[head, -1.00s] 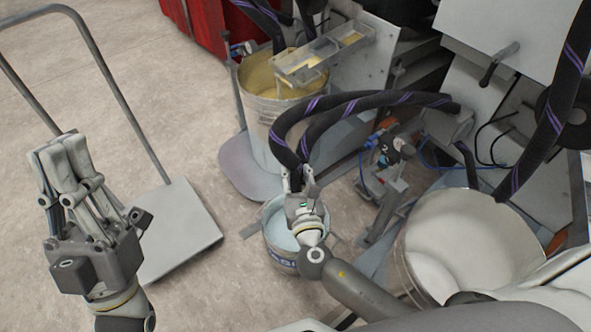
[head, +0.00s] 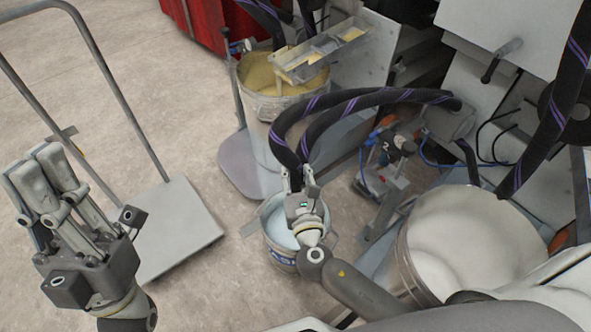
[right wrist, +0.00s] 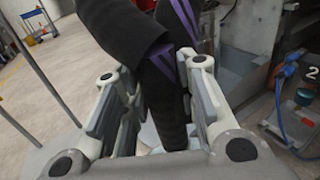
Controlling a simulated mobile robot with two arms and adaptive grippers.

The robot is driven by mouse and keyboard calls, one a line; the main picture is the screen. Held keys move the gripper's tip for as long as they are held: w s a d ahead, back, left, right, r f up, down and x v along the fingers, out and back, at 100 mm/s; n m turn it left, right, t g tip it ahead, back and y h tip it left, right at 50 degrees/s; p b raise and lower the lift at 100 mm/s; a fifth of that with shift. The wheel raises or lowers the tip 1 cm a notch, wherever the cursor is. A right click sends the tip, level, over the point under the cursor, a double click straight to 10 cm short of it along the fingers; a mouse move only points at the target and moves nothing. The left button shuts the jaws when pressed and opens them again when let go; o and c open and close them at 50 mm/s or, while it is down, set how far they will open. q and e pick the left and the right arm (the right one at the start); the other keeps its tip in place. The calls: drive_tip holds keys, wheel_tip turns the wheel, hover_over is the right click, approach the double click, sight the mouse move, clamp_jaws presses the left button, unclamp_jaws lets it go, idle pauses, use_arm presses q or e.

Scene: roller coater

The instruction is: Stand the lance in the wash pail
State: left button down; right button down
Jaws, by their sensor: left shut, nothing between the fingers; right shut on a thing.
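The wash pail (head: 272,250) is a small grey pail with pale bluish liquid and a partly hidden blue label, standing on the floor in the middle of the head view. My right gripper (head: 298,178) is over the pail, shut on the lance, whose black purple-striped hose (head: 290,112) arches in from the machine. In the right wrist view the dark sleeve (right wrist: 165,105) runs down between the fingers. The lance's lower end is hidden, so I cannot tell whether it touches the pail's bottom. My left gripper (head: 32,172) is shut and empty, raised at the left.
A bucket of yellow coating (head: 262,103) stands behind the pail, with a metal tray (head: 318,58) above it. A large pail of white liquid (head: 410,262) is at the right. A flat trolley (head: 185,232) stands left. A pump (head: 385,172) is beside the machine.

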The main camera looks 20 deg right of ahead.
drive_tip(key=c, duration=1.1)
unclamp_jaws()
drive_tip(key=shift+s+f, duration=0.1)
drive_tip(key=shift+s, duration=0.05)
drive_tip(key=s, duration=0.4)
drive_tip(key=s+a, duration=0.1)
drive_tip(key=s, duration=0.6)
drive_tip(key=shift+s+a, duration=0.3)
